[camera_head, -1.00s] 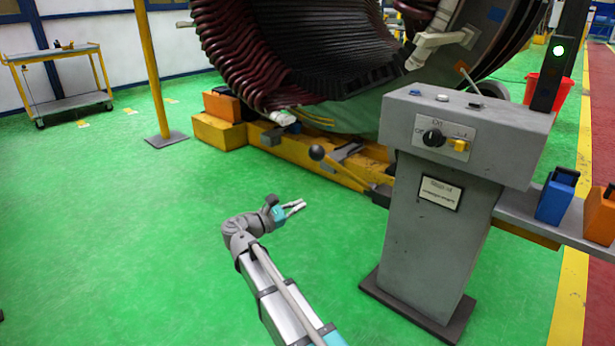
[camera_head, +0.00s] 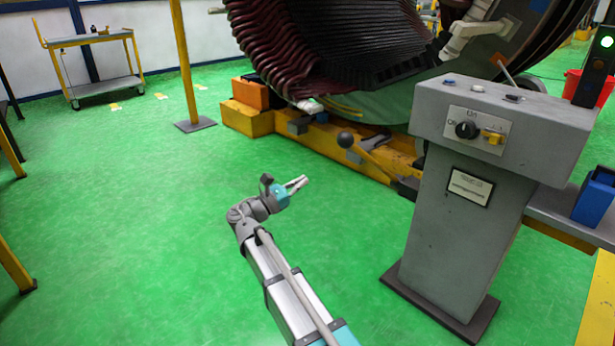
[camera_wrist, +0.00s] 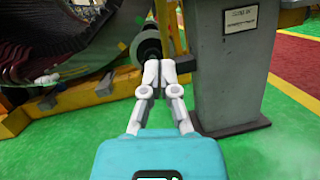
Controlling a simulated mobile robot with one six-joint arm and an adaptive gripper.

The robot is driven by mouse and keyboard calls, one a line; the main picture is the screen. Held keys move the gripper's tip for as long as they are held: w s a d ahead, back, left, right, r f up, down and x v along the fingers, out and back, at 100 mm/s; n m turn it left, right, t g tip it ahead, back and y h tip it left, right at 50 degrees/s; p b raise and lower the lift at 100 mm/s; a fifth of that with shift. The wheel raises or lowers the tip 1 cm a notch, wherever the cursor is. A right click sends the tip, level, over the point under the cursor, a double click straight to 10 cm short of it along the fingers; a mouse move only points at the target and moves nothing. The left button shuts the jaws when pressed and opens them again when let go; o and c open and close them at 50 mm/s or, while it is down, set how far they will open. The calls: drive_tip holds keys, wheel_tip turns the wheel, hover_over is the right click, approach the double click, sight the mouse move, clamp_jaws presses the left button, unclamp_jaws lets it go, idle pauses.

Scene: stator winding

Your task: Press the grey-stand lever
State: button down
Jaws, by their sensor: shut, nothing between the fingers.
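The grey stand (camera_head: 460,200) is at the right in the head view, with a sloped control box on top. A lever with a dark ball knob (camera_head: 346,140) and a pale yellowish shaft (camera_head: 375,163) sticks out low from its left side. In the wrist view the round knob (camera_wrist: 148,42) is just beyond my fingertips, partly hidden by them. My gripper (camera_head: 301,184) is left of and below the knob in the head view, apart from it there. Its white fingers (camera_wrist: 160,66) are shut and empty. Contact cannot be told from the wrist view.
The control box carries a black rotary knob (camera_head: 466,130) and a yellow switch (camera_head: 492,138). The large stator (camera_head: 340,50) on a yellow base stands behind. A blue bin (camera_head: 594,200) is at right, a cart (camera_head: 95,65) at far left.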

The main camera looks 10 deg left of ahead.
drive_tip(key=r+p+x, duration=0.1)
drive_tip(key=p+x, duration=0.1)
drive_tip(key=x, duration=0.3)
drive_tip(key=s+r+p+x, duration=0.1)
drive_tip(key=p+x, duration=0.2)
drive_tip(key=x, duration=0.3)
drive_tip(key=shift+w+d+r+p, duration=0.15)
drive_tip(key=shift+w+r+p, duration=0.1)
drive_tip(key=shift+r+p, duration=0.15)
drive_tip(key=shift+d, duration=0.15)
drive_tip(key=shift+w+r, duration=0.1)
drive_tip(key=shift+r, duration=0.05)
